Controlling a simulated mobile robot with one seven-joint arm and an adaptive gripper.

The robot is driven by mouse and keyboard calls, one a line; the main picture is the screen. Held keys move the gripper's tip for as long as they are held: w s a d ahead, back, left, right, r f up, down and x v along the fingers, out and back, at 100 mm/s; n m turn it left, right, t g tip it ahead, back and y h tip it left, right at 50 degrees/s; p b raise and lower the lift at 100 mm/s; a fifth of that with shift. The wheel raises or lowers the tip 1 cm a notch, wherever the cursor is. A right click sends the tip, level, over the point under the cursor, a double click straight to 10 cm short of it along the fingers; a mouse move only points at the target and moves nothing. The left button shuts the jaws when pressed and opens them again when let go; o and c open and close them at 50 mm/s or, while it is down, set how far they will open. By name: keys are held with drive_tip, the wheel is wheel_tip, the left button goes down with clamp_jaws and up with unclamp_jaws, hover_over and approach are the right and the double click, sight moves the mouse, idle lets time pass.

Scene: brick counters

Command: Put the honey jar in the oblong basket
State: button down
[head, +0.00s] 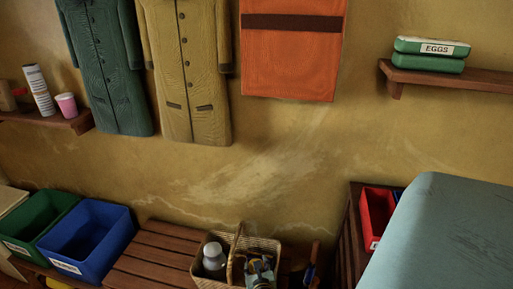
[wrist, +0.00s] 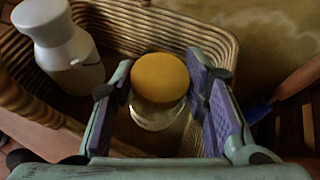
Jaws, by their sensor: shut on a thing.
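The honey jar (wrist: 160,82) has a yellow-orange lid and a clear glass body. My gripper (wrist: 163,95) is shut on it, with a purple pad on each side. The jar is upright within the outline of the oblong wicker basket (wrist: 205,28); I cannot tell if it touches the basket floor. In the head view the basket (head: 268,243) stands on the slatted bench and my gripper (head: 260,270) is over its right part. The jar is hard to make out there.
A white bottle (wrist: 67,50) stands in the basket, left of the jar; it also shows in the head view (head: 214,262). Blue (head: 88,235) and green (head: 42,222) bins stand left. A wooden-handled tool (wrist: 298,80) lies right of the basket. A red bin (head: 375,212) is further right.

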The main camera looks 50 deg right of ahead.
sight(235, 246)
drive_tip(key=shift+f+b, duration=1.8)
drive_tip(key=shift+f, duration=0.05)
drive_tip(key=c, duration=0.8)
unclamp_jaws()
drive_tip(key=shift+c, duration=0.2)
wheel_tip(235, 246, up, 10)
